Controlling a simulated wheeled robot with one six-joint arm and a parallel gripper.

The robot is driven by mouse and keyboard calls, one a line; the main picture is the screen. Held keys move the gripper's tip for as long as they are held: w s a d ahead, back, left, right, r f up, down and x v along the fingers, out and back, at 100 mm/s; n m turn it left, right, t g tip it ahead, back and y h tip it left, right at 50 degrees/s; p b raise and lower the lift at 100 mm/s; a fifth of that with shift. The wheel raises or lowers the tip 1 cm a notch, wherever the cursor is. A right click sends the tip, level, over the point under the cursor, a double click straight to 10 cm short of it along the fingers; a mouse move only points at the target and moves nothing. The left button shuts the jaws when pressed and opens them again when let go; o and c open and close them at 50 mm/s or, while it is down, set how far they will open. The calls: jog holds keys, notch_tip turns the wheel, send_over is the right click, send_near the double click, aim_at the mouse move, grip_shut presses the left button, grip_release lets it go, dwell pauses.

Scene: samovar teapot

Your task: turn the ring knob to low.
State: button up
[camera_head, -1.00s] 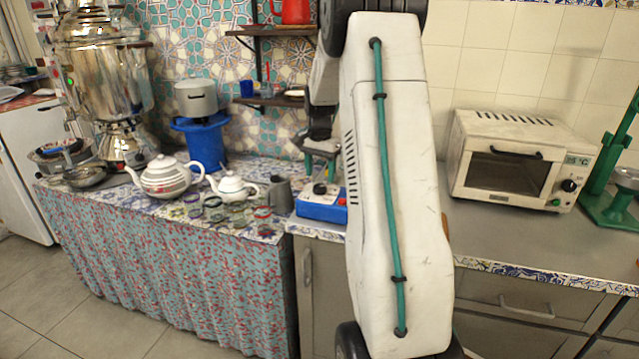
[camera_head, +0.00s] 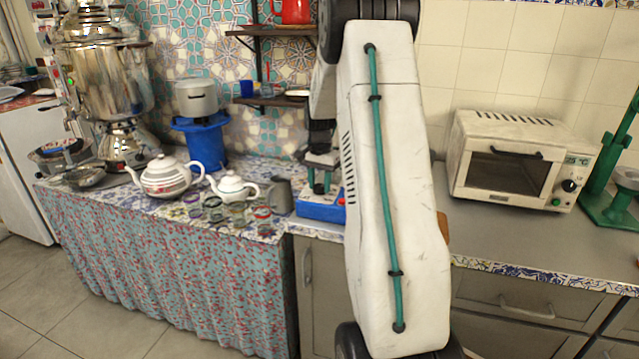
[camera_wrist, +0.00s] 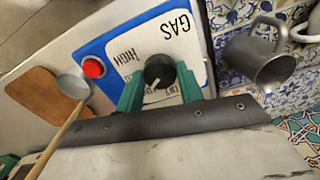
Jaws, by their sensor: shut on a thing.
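The blue gas control box (camera_head: 318,211) stands on the counter, partly hidden by my arm in the head view. In the wrist view its white panel (camera_wrist: 187,48) reads "GAS" and "HIGH", with other lettering partly covered. A black round knob (camera_wrist: 159,71) with a pale pointer mark sits on the panel. A red button (camera_wrist: 93,67) is on the same box. My gripper (camera_wrist: 160,82) has its two green fingers on either side of the black knob and is shut on it. In the head view my gripper (camera_head: 321,186) is over the box.
A grey metal jug (camera_wrist: 262,58) stands close beside the box. A wooden board (camera_wrist: 45,100) and a long-handled ladle (camera_wrist: 72,85) lie on the other side. Teapots (camera_head: 167,177) and several glasses stand left on the tiled counter. A toaster oven (camera_head: 520,158) stands right.

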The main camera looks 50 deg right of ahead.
aim_at(320, 186)
jog(key=shift+n, duration=1.1)
jog(key=o, duration=1)
jog(key=shift+r, duration=0.1)
notch_tip(320, 186, up, 8)
jog(key=shift+f, duration=0.15)
